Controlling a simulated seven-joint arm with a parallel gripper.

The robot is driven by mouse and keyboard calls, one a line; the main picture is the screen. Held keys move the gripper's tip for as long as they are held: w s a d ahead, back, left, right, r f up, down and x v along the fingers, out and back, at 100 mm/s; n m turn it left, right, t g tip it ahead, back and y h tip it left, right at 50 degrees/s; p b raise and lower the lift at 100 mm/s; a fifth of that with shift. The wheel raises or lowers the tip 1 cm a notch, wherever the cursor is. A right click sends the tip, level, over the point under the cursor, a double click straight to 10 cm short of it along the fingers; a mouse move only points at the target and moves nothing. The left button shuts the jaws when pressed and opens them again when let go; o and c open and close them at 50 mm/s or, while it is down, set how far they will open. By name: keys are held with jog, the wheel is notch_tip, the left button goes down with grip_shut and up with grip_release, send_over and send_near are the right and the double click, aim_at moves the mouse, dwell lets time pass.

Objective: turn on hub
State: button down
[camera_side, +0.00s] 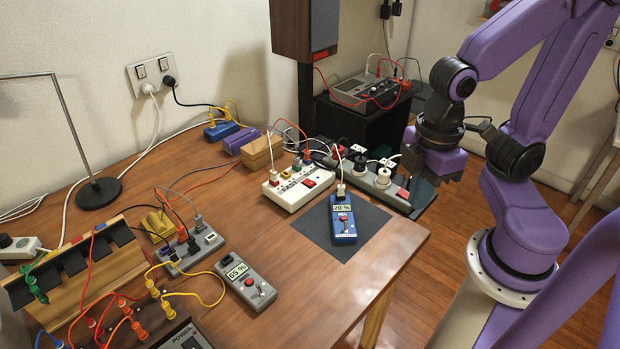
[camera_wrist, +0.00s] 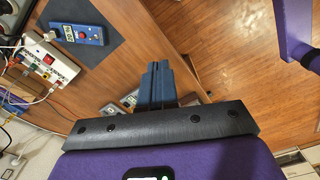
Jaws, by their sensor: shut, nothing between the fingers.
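Several socket blocks could be the hub; I cannot tell which is meant. A white block (camera_side: 299,188) with a red switch sits in the middle of the table, also in the wrist view (camera_wrist: 38,68). A long grey strip (camera_side: 390,192) with plugs and a red switch lies at the right edge. A smaller grey block (camera_side: 196,252) with plugs sits at the left front. My gripper (camera_side: 423,188) is over the right end of the grey strip; contact is unclear. In the wrist view its fingers (camera_wrist: 157,72) are together and empty, partly hiding grey parts below.
A blue meter (camera_side: 343,222) lies on a dark mat (camera_side: 378,216), and a grey meter (camera_side: 245,284) lies at the front. Cables cross the left and back. A speaker (camera_side: 304,30) and a black stand (camera_side: 355,126) are behind. The front right of the table is clear.

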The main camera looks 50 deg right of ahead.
jog(key=w+a+n, duration=0.1)
jog(key=w+a, duration=0.2)
jog(key=w, duration=0.7)
jog(key=n+g, duration=0.1)
jog(key=n, duration=0.3)
send_over(312, 183)
jog(key=w, duration=0.2)
notch_tip(312, 183, down, 11)
jog(key=shift+f, duration=0.1)
jog(key=f, duration=0.4)
jog(key=s+f, duration=0.1)
jog(key=f, duration=0.8)
jog(key=shift+s+f, duration=0.4)
